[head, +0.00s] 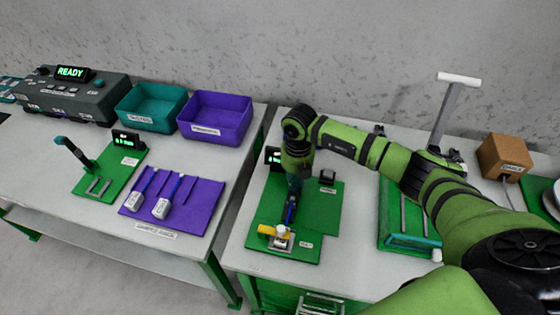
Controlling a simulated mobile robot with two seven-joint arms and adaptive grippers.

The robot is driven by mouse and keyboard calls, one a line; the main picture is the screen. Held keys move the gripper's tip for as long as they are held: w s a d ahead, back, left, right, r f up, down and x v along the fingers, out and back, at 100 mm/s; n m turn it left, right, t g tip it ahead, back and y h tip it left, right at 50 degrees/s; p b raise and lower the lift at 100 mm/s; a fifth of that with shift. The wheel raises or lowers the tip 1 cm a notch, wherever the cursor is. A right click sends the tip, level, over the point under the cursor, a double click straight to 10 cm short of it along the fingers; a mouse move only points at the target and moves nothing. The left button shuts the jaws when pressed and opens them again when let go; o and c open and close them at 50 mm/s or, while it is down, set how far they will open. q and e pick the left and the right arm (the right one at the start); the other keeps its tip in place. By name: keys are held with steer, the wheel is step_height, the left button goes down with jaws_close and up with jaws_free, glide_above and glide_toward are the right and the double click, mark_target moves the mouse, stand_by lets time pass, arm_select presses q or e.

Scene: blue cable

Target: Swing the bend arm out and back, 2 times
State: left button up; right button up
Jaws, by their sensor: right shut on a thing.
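The bend fixture sits on a green board (258,215) on the right-hand table. A yellow piece (266,230) and a white knob (281,231), which look like parts of the bend arm, stand on a small metal block (282,242) near the board's front. My right gripper (287,222) reaches down from above and is shut at the knob end of the bend arm. Its fingertips are small and dark here, so the exact contact is hard to see. My left gripper is not in view.
A purple mat (204,206) with two white-headed tools lies on the left table. Teal (152,104) and purple (215,116) bins stand behind it. A green fixture with a tall lever (446,115) and a cardboard box (504,157) are at right. A gap separates the tables.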

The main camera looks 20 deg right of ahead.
steer(key=o, duration=0.7)
steer(key=shift+w+a, duration=0.1)
steer(key=shift+c, duration=0.2)
steer(key=shift+r, duration=0.1)
steer(key=shift+r+p, duration=3.2)
steer(key=shift+r, duration=0.8)
steer(key=shift+f, duration=0.1)
